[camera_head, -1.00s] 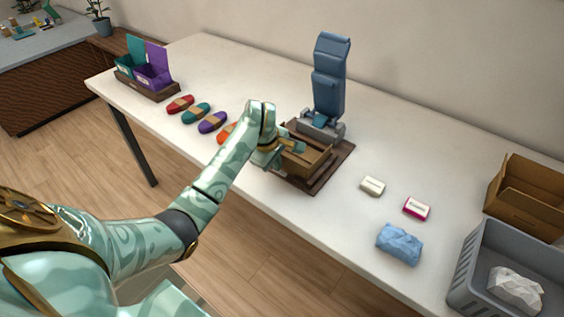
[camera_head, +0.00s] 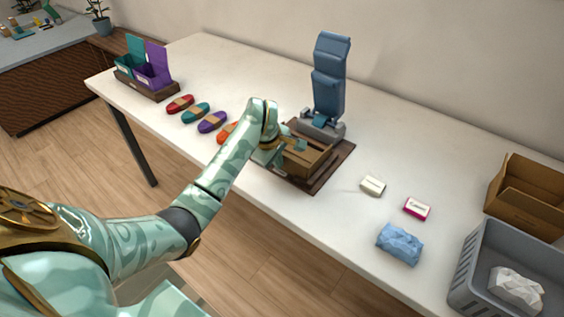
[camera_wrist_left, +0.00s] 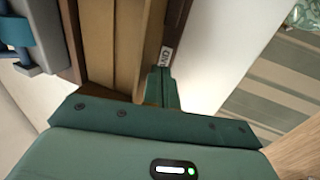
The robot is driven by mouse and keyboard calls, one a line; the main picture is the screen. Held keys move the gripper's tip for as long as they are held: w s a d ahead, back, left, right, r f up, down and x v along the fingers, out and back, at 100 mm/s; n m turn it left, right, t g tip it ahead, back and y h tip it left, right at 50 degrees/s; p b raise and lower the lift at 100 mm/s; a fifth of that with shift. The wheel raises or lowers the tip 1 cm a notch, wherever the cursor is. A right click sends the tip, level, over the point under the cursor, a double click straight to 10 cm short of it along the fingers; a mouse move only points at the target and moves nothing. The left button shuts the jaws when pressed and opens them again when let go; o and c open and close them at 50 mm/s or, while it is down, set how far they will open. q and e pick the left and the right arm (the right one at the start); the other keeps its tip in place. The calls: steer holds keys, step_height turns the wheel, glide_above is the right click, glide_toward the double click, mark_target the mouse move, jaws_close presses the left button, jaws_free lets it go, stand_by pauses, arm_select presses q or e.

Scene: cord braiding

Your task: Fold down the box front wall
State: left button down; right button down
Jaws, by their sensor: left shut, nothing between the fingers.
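The brown box (camera_head: 312,160) sits on a dark wooden board (camera_head: 327,178) near the middle of the table, below the blue upright stand. My left gripper (camera_head: 279,157) is at the left front side of the box, its fingers pointing down and partly hidden by my own wrist. In the left wrist view the fingers (camera_wrist_left: 162,88) are shut and empty, close beside the box's outer wall (camera_wrist_left: 152,42). I cannot tell whether they touch it. The front wall's angle is unclear. My right gripper is not in view.
The blue stand (camera_head: 329,80) rises behind the box. Several coloured cord bundles (camera_head: 212,122) lie to the left. A cream block (camera_head: 373,185), a pink-edged block (camera_head: 417,208) and a blue cloth bundle (camera_head: 399,244) lie right. A grey crate (camera_head: 470,270) stands far right.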

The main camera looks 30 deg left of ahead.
mark_target(284, 155)
arm_select(q)
steer(key=shift+w, duration=0.5)
steer(key=shift+w, duration=0.45)
steer(key=shift+w+d, duration=0.1)
steer(key=shift+w+b, duration=0.4)
steer(key=shift+w, duration=0.1)
